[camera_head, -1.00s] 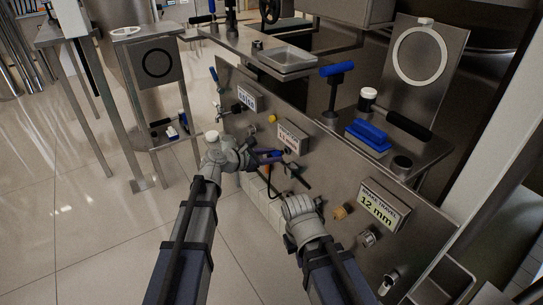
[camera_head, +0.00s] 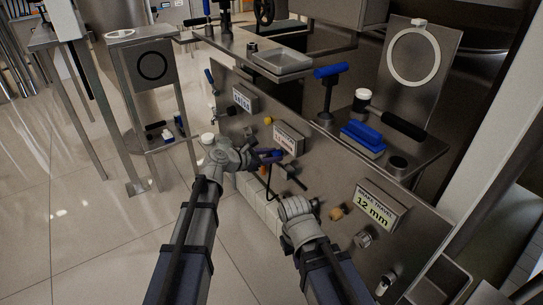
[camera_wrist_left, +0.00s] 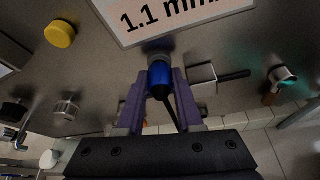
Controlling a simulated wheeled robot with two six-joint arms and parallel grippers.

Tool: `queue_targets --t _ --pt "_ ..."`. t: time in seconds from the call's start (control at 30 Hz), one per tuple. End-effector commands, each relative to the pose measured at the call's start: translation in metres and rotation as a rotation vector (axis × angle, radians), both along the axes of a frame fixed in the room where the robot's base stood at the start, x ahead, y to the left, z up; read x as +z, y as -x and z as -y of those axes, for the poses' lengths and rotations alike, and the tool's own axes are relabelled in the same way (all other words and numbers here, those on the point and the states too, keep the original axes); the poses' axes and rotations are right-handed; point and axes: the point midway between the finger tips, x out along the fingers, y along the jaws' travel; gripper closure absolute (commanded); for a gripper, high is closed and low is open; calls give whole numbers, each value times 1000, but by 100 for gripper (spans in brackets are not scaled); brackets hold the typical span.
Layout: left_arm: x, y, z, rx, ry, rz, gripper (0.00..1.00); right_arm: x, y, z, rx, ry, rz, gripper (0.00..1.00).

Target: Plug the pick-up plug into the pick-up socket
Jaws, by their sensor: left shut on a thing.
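The pick-up plug (camera_wrist_left: 160,80) is a blue cylinder with a grey end and a black cable running back from it. My left gripper (camera_head: 272,156) is shut on it; the purple fingers (camera_wrist_left: 158,98) grip both its sides in the left wrist view. The plug's front end points at the metal panel just below the "1.1 mm" sign (camera_wrist_left: 180,15). A dark round fitting (camera_wrist_left: 158,47), perhaps the pick-up socket, shows there, largely covered by the plug. I cannot tell whether they touch. My right gripper (camera_head: 297,207) is low in the head view; its wrist hides its fingers.
A lever with a black handle (camera_wrist_left: 232,75) sits right of the plug on the panel. A yellow knob (camera_wrist_left: 60,33) is to the left. The "12 mm" sign (camera_head: 381,207) is further right. A shelf with a blue block (camera_head: 363,137) juts out above.

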Motion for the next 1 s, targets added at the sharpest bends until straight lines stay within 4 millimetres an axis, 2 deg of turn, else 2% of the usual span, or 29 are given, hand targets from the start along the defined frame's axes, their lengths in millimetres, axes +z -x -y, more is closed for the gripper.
queue_targets --t 0.6,0.63,0.93,1.0 --pt "0 -7 9 -1 -1 0 100 0 0 0 0 0 0 100" --pt "0 -7 9 -1 -1 0 64 0 0 0 0 0 0 100" --pt "0 -6 8 -1 0 0 30 0 0 0 0 0 0 100" --pt "0 -6 8 -1 0 0 30 0 0 0 0 0 0 100"
